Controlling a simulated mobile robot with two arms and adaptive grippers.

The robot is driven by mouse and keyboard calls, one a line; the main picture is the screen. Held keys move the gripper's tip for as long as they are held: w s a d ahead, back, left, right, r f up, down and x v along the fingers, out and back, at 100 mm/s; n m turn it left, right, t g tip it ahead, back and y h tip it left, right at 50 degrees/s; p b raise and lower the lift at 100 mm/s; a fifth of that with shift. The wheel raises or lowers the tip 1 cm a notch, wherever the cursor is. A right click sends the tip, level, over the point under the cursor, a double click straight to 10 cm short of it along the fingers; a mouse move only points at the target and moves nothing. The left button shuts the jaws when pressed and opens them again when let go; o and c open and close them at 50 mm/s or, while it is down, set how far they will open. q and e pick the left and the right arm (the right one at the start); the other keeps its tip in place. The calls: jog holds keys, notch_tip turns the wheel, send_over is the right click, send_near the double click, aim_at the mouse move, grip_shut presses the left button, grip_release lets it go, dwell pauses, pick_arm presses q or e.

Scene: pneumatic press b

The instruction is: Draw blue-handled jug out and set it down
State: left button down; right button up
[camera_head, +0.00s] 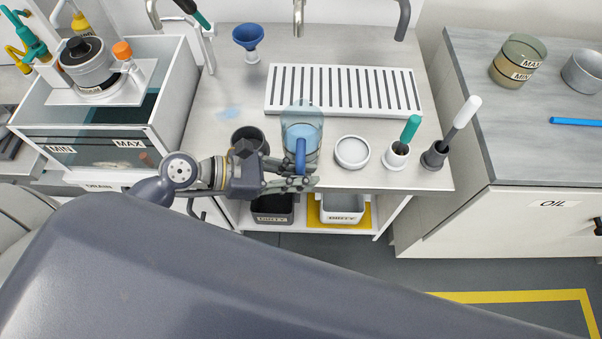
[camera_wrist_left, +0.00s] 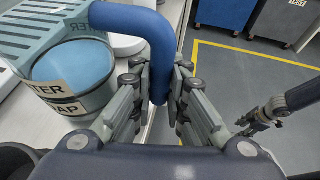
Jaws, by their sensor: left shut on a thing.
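The blue-handled jug (camera_head: 302,134) is clear, with blue liquid in it, near the front edge of the metal counter. Its blue handle (camera_head: 300,157) faces the front. My left gripper (camera_head: 297,184) is shut on that handle. In the left wrist view the blue handle (camera_wrist_left: 156,60) passes between the two fingers, and the jug body (camera_wrist_left: 75,68) with its partly visible label is to the left. I cannot tell whether the jug's base touches the counter. My right gripper (camera_wrist_left: 255,118) shows small at the right of the wrist view, with its opening unclear.
A dark cup (camera_head: 247,138) stands left of the jug, and a round white dish (camera_head: 352,152) stands right. Brush holders (camera_head: 396,156) are farther right. A white slotted drain grate (camera_head: 345,90) lies behind. A blue funnel (camera_head: 248,37) is at the back left. Bins (camera_head: 342,208) sit under the counter.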

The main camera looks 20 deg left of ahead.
pick_arm(q)
jog(key=shift+f, duration=0.55)
jog(key=c, duration=1.5)
grip_release()
